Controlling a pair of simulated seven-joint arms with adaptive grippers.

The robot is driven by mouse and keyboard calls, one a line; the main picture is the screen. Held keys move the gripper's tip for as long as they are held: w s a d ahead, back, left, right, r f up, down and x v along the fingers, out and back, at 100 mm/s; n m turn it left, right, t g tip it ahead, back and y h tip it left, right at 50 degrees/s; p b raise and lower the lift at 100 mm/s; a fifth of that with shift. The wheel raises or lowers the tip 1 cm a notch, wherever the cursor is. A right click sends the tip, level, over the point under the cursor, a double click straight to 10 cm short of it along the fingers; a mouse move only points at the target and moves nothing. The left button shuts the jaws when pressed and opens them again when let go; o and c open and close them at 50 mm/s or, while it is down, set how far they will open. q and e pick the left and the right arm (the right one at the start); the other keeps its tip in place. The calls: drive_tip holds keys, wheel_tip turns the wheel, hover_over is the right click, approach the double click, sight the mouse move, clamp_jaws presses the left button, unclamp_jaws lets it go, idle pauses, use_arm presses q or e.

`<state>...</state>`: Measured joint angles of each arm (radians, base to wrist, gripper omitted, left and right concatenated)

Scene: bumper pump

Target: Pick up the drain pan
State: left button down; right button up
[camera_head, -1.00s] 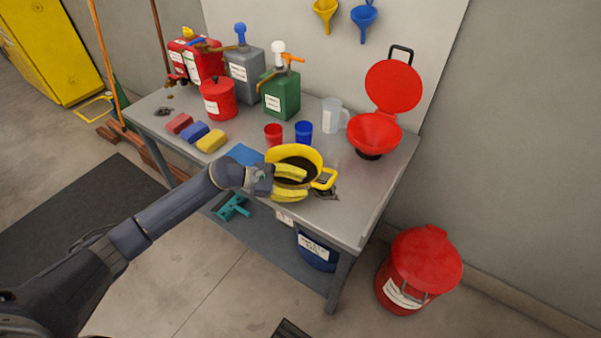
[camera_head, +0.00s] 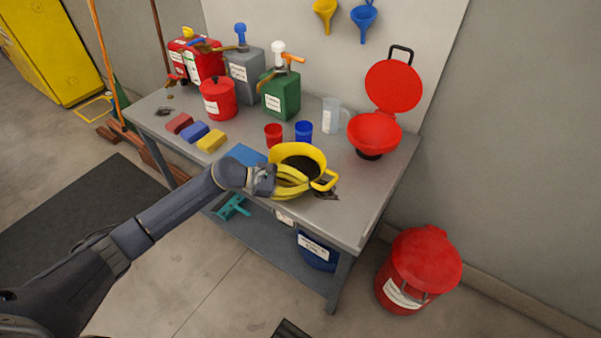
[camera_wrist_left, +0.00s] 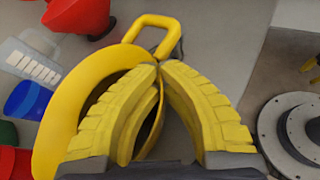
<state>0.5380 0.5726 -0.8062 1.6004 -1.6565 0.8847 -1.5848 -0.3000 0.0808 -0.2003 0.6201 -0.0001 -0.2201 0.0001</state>
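The drain pan (camera_head: 312,155) is a round yellow pan with a dark inside and a looped handle, standing on the grey workbench near its front edge. It also shows in the left wrist view (camera_wrist_left: 62,120), with the loop handle at the top. My left gripper (camera_head: 298,181) has ribbed yellow fingers and is at the pan's near side. In the left wrist view its fingertips (camera_wrist_left: 160,68) come together over the near wall, one finger on the pan's inner side and one outside. The fingers hide part of that wall. My right gripper is not in view.
A red cup (camera_head: 273,134) and a blue cup (camera_head: 304,131) stand just behind the pan. A clear jug (camera_head: 331,115) and a red funnel with an open lid (camera_head: 374,132) stand behind to the right. Sponges (camera_head: 211,140) and a blue cloth (camera_head: 246,154) lie to the left.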

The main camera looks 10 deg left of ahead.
use_arm(q)
drive_tip(key=shift+r, duration=0.15)
idle(0.4)
wheel_tip(320, 180, up, 19)
drive_tip(key=shift+r, duration=0.15)
idle(1.4)
